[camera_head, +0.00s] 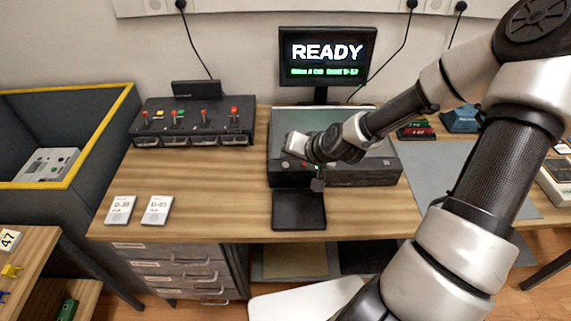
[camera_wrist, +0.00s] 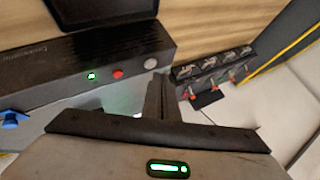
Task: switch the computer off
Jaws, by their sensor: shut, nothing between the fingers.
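The computer (camera_head: 285,180) is a wide dark box with a grey-green top, on the wooden desk below a monitor (camera_head: 327,52) that reads READY. Its front panel (camera_wrist: 60,78) in the wrist view carries a lit green button or light (camera_wrist: 92,76), a red button (camera_wrist: 118,74) and a grey round button (camera_wrist: 151,64). My arm hides part of the computer's top.
A black tray (camera_head: 299,212) lies before the computer. A dark switch box (camera_head: 190,122) with red-topped levers stands left, with two white cards (camera_head: 121,209) (camera_head: 157,210) nearer the edge. A grey mat (camera_head: 425,170) lies right. A yellow-rimmed bin (camera_head: 100,137) stands far left.

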